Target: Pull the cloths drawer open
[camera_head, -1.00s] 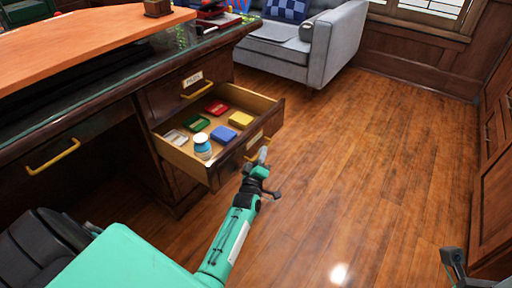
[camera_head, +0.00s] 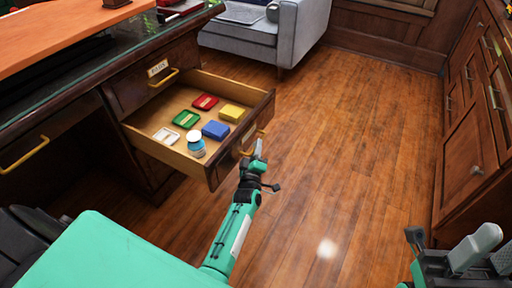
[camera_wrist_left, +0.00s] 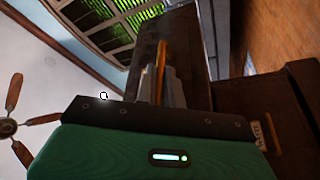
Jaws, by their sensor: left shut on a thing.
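The open drawer (camera_head: 168,154) sticks out of the dark wood desk, below a closed drawer with a label (camera_head: 158,68). It holds a white tray, green and red boxes, blue and yellow blocks and a small white-and-blue jar (camera_head: 196,145). My left gripper (camera_head: 258,152) is shut on the drawer's yellow handle (camera_head: 244,152), at the drawer front. In the left wrist view the handle (camera_wrist_left: 161,62) stands between the fingers (camera_wrist_left: 164,88), against the dark drawer front. My right gripper (camera_head: 488,250) is at the lower right, empty, its grey fingers apart.
A grey sofa (camera_head: 268,32) stands beyond the desk. A wooden cabinet (camera_head: 470,150) with drawers and doors lines the right side. Bare wood floor (camera_head: 345,150) lies between them. Another desk drawer with a yellow handle (camera_head: 24,153) is at the left.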

